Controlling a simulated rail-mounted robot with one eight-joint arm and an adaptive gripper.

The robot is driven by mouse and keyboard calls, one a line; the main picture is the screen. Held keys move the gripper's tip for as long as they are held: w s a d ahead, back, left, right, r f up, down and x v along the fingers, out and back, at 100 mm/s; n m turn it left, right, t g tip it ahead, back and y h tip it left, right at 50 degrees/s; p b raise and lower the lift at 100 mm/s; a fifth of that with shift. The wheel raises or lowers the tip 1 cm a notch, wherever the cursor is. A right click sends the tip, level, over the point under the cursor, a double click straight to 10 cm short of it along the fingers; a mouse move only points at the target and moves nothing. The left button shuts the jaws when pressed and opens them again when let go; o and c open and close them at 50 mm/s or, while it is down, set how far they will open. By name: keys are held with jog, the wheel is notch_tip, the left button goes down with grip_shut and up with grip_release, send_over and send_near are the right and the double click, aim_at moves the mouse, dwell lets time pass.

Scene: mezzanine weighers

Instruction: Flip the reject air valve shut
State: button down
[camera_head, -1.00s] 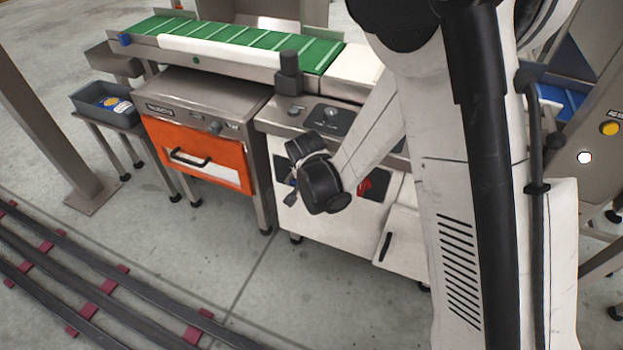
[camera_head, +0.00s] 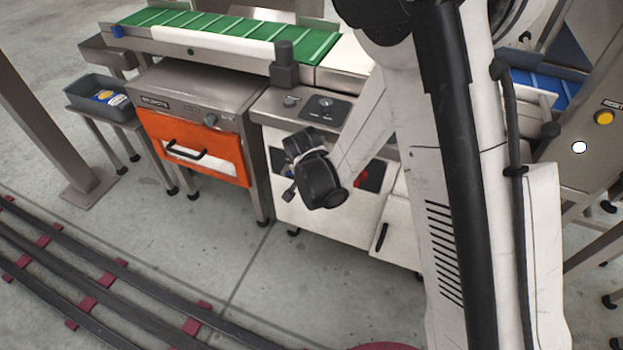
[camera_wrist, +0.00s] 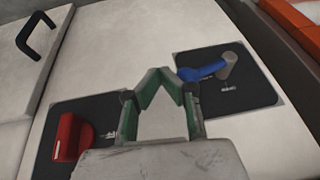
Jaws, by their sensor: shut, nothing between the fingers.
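In the wrist view, a blue lever (camera_wrist: 203,71) sits on a grey round pivot (camera_wrist: 229,64) on a black plate (camera_wrist: 245,93); it points left. My gripper (camera_wrist: 162,80) has its green-padded fingers shut and empty. Its right fingertip is close to the lever's free end; I cannot tell if they touch. A red switch (camera_wrist: 72,136) sits on another black plate (camera_wrist: 100,118) at left; it also shows in the head view (camera_head: 362,179). In the head view my black wrist stands before the white cabinet (camera_head: 335,222) and hides most of the lever's area and my fingers.
An orange-doored unit (camera_head: 190,148) stands left of the cabinet. A green conveyor (camera_head: 240,30) runs behind, with a dark post (camera_head: 284,68) at its front. A grey bin (camera_head: 98,92) is at far left. Rails (camera_head: 100,285) cross the floor in front. The floor between is clear.

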jog(key=shift+a, duration=0.15)
dwell(0.8)
jog(key=shift+w+a+f, duration=0.15)
jog(key=shift+w+a, duration=0.15)
jog(key=shift+a, duration=0.3)
jog(key=s+d+r+p, duration=0.5)
jog(key=s+d+r, duration=0.3)
jog(key=r, duration=0.1)
dwell(0.3)
dwell(0.4)
